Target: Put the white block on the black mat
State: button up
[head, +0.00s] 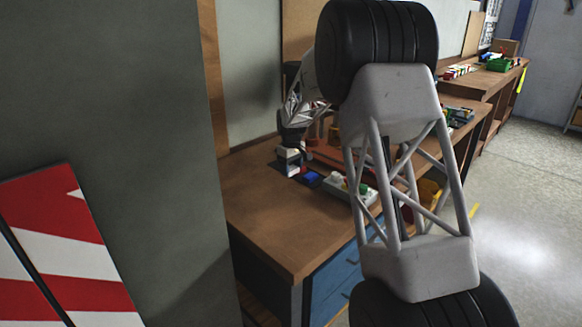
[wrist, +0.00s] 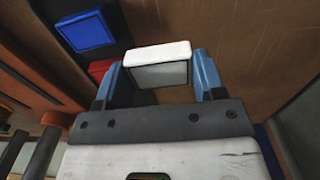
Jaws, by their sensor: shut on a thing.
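The white block (wrist: 158,72) sits between the two blue fingers of my gripper (wrist: 160,66) in the wrist view. The fingers are shut on its sides. In the head view my gripper (head: 291,166) is small and far off, low over the wooden table, with the block hard to make out there. A blue block (wrist: 87,32) lies ahead and to the left of the white block in the wrist view; it also shows in the head view (head: 312,178).
A red block (wrist: 100,68) is partly hidden behind the left finger. A pale tray-like thing with small parts (head: 345,187) stands right of the gripper. The wooden table (head: 270,215) is bare toward its front left. My arm covers part of the table in the head view.

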jog(key=shift+w+a+f, duration=0.25)
jog(key=shift+w+a, duration=0.25)
jog(key=shift+w, duration=2.1)
jog(key=shift+w+a+f, duration=0.2)
jog(key=shift+w+a, duration=0.3)
jog(key=shift+w, duration=2.05)
jog(key=shift+w+a+f, duration=0.25)
jog(key=shift+w+a, duration=0.25)
jog(key=shift+w, duration=2.1)
jog(key=shift+f, duration=1.75)
jog(key=shift+f, duration=0.2)
jog(key=o, duration=1)
jog(key=shift+r, duration=0.15)
notch_tip(320, 180, up, 12)
jog(key=shift+s+r, duration=0.1)
